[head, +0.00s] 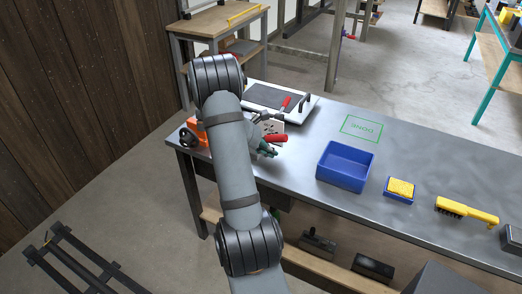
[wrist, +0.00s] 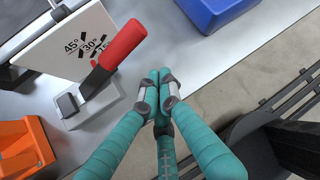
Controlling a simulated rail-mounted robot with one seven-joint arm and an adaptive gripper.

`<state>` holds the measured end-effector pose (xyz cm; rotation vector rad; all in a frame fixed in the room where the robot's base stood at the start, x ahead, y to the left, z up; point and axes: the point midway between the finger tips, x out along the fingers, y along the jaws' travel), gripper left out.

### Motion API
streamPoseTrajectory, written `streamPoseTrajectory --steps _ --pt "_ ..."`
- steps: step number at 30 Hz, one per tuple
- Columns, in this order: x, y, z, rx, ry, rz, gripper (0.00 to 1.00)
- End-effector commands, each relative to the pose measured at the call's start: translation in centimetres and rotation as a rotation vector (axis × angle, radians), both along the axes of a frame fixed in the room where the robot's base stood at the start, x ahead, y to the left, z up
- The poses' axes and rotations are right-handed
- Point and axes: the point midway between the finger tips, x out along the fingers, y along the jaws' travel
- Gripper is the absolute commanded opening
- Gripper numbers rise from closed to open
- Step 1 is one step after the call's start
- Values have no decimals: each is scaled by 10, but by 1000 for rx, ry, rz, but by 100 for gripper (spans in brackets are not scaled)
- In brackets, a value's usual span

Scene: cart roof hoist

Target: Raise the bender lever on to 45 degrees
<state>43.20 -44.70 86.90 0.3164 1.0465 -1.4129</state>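The bender lever has a red grip (wrist: 121,44) on a grey bar. In the wrist view it slants up and right from a light grey base (wrist: 90,108). Behind it a white angle plate (wrist: 65,45) carries the marks 45° and 30°, and a third mark partly hidden by the lever. My gripper (wrist: 159,78) has teal fingers with their tips together and nothing visible between them. It is right of the red grip, apart from it in the picture. In the head view the red grip (head: 276,138) shows just above my gripper (head: 267,151); my arm hides much of the bender.
An orange item (wrist: 22,148) stands left of the bender. On the metal bench (head: 310,135) are a blue bin (head: 346,165), a yellow sponge in a tray (head: 400,188), a yellow brush (head: 467,211) and a green outlined mark (head: 361,128). A second red handle (head: 285,104) is behind.

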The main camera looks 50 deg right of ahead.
Motion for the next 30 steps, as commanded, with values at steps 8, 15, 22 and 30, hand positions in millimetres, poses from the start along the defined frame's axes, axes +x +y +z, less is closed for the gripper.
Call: streamPoseTrajectory --steps 8,15,22,30 --pt "-11 -38 -46 1 1 -1 0" --pt "1 -48 -21 -2 -4 0 0" --pt "6 -49 -13 0 -3 -2 0" --pt "6 -49 -13 0 -2 -1 0"
